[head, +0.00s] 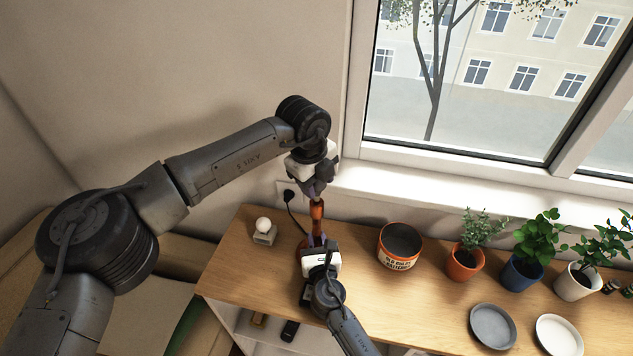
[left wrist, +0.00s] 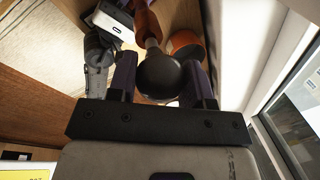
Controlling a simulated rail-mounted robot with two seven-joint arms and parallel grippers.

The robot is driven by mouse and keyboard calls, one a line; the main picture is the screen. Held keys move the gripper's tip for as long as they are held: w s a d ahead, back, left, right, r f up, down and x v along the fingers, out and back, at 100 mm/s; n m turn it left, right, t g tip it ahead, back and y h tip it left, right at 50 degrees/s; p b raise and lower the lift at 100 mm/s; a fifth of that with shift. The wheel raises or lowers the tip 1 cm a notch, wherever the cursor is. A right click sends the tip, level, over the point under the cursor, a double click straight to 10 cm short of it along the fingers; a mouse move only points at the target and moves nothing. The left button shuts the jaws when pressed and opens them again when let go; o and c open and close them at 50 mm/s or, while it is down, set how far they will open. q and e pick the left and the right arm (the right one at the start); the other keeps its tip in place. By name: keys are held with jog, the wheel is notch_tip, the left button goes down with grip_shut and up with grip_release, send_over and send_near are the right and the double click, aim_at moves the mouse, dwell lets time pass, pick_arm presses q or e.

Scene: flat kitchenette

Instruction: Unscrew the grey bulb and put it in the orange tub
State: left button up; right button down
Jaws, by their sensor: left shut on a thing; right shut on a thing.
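The grey bulb (left wrist: 160,76) sits at the end of the orange lamp's neck (left wrist: 147,25), between the fingers of my left gripper (left wrist: 161,80). In the head view my left gripper (head: 316,190) points down over the lamp (head: 317,211) and is shut on the bulb, which it mostly hides. My right gripper (head: 318,240) is below, shut on the lamp's stem. It also shows at the upper left of the left wrist view. The orange tub (head: 383,250), with a lettered label, stands right of the lamp; its dark inside looks empty.
A white bulb (head: 263,224) stands in a small holder (head: 265,238) left of the lamp. Potted plants (head: 465,265) line the back right of the wooden counter (head: 420,310). A grey plate (head: 492,326) and a white plate (head: 560,336) lie in front. The window sill runs behind.

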pick_arm(q)
jog(key=shift+r, duration=0.1)
jog(key=shift+r, duration=1.95)
pick_arm(e)
jog(key=c, duration=0.9)
grip_release()
jog(key=shift+s, duration=0.1)
